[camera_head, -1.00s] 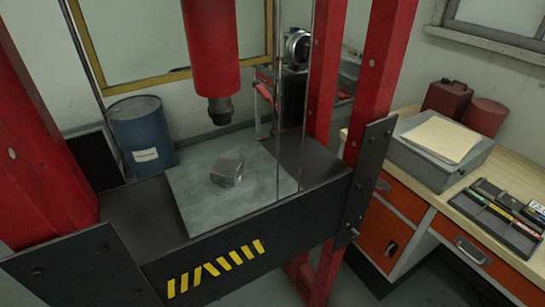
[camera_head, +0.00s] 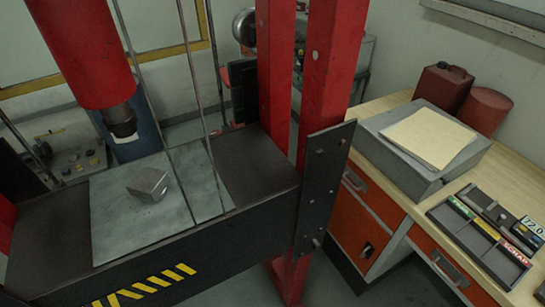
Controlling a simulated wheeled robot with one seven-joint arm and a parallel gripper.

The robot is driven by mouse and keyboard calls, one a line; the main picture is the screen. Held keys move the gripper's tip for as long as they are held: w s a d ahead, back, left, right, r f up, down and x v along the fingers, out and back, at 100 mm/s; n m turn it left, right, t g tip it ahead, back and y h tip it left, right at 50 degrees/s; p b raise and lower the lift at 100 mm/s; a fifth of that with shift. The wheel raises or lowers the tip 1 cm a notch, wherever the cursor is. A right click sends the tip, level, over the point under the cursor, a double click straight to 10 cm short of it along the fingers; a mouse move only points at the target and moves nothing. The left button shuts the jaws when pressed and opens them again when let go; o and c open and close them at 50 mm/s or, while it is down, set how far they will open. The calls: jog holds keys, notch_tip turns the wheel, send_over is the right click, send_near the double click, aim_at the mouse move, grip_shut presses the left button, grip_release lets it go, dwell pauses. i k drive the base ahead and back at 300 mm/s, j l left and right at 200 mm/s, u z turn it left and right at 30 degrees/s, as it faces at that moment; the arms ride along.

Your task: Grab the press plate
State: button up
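A flat grey metal plate (camera_head: 125,228) lies on the dark bed of the red press. It is wide and thin, and a thin upright rod or cable crosses in front of it. A small grey metal block (camera_head: 148,184) sits on top of the plate, left of its middle. The red press ram (camera_head: 85,50) hangs above the plate, with its dark tip (camera_head: 122,125) apart from the block. My gripper is not in view.
Red press posts (camera_head: 325,90) and a dark side bracket (camera_head: 322,185) stand right of the bed. The wooden bench at right holds a grey box (camera_head: 410,165), a dark tray (camera_head: 480,235) and red cans (camera_head: 443,88). A blue drum (camera_head: 140,135) stands behind the press.

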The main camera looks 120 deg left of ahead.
aim_at(149, 182)
jog(key=j+z, duration=0.1)
jog(key=z, duration=0.4)
jog(key=k+z, duration=0.1)
jog(key=z, duration=0.85)
jog(key=k+z, duration=0.15)
jog(key=z, duration=0.8)
jog(key=k+z, duration=0.15)
jog(key=z, duration=0.3)
jog(key=l+z, duration=0.15)
jog(key=z, duration=0.25)
jog(key=k+l+z, duration=0.1)
jog(key=z, duration=0.25)
jog(key=l+z, duration=0.2)
jog(key=z, duration=0.2)
jog(key=l+z, duration=0.2)
jog(key=z, duration=0.2)
